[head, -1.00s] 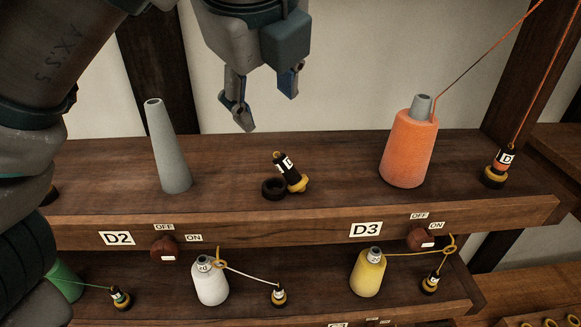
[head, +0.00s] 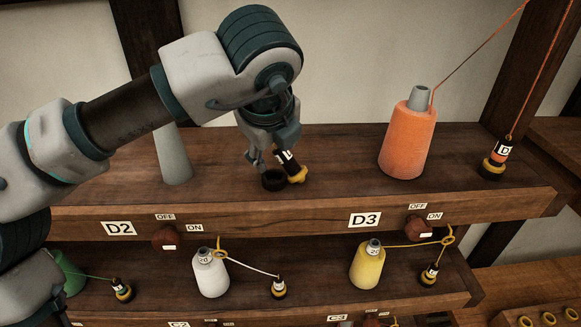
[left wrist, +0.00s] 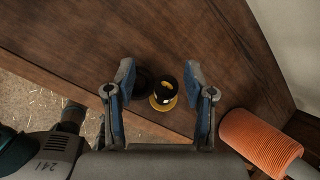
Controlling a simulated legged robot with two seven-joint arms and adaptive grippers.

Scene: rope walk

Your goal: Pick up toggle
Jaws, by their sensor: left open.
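The toggle (head: 288,164), black with a white label and a yellow base, lies tilted on the upper shelf beside a dark ring (head: 273,180). In the left wrist view the toggle (left wrist: 163,94) shows between the two fingers, with the ring (left wrist: 143,82) next to it. My left gripper (head: 268,155) is open and low over the toggle from behind, partly hiding its upper end. In the left wrist view the jaws of the left gripper (left wrist: 160,72) are wide apart, and I cannot tell whether they touch the toggle. My right gripper is not in view.
A grey cone (head: 174,156) stands to the left, partly behind my arm. An orange spool (head: 408,140) stands to the right, its thread rising. Another toggle (head: 497,160) hangs or stands at the far right. Lower shelf holds a white spool (head: 210,275) and a yellow spool (head: 367,267).

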